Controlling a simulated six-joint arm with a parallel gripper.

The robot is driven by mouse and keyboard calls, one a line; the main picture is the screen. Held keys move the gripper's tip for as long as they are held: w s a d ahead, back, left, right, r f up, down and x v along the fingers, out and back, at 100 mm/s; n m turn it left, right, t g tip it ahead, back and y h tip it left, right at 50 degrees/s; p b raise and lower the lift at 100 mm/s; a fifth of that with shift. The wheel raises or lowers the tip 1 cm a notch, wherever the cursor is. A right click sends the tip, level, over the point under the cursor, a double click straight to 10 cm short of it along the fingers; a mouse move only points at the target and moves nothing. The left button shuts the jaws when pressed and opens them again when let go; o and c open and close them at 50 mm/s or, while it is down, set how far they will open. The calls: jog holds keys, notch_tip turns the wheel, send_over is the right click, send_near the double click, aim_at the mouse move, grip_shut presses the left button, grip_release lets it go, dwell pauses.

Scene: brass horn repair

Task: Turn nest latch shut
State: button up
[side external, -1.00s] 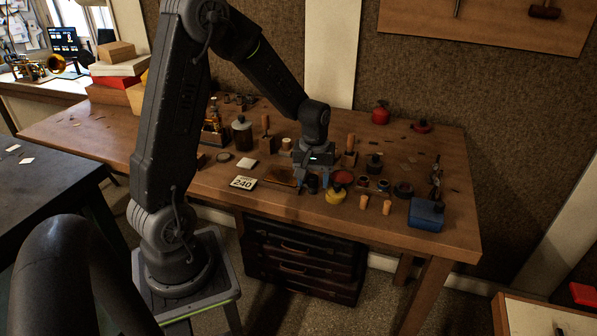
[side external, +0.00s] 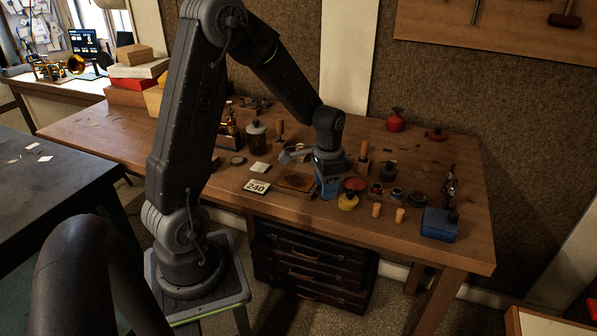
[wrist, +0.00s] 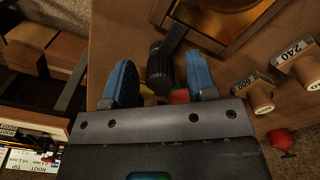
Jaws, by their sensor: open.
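My gripper (wrist: 160,62) is open in the wrist view, its two blue fingers apart. A black lever with a thick knob-like end, seemingly the nest latch (wrist: 157,68), lies between the fingers. I see no clear contact between them. The lever's arm runs up and right to the edge of a wood-framed nest (wrist: 207,43) with a brass-coloured inside. In the side view my gripper (side external: 328,187) is low over the bench at the right edge of the brown nest (side external: 295,183). The latch is hidden there.
Sanding spools marked 240 (wrist: 309,70) and 600 (wrist: 258,97) stand to the right in the wrist view. In the side view, a yellow pot (side external: 348,201), a red-topped item (side external: 355,184) and small jars crowd the gripper's right. A 240 card (side external: 257,187) lies left.

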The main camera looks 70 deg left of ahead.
jog(key=m, duration=0.3)
jog(key=shift+m, duration=0.3)
jog(key=shift+w+a+r+m, duration=0.1)
jog(key=shift+r+m, duration=0.2)
jog(key=shift+r, duration=0.05)
notch_tip(320, 180, up, 13)
jog(key=s+d+r+n+t, duration=0.2)
jog(key=s+d+n, duration=0.1)
jog(key=s+d, duration=0.4)
jog(key=s+d+r+n+t, duration=0.2)
jog(key=s+d+n+t, duration=0.1)
jog(key=s+d, duration=0.4)
jog(key=d, duration=0.2)
jog(key=shift+d+t, duration=0.3)
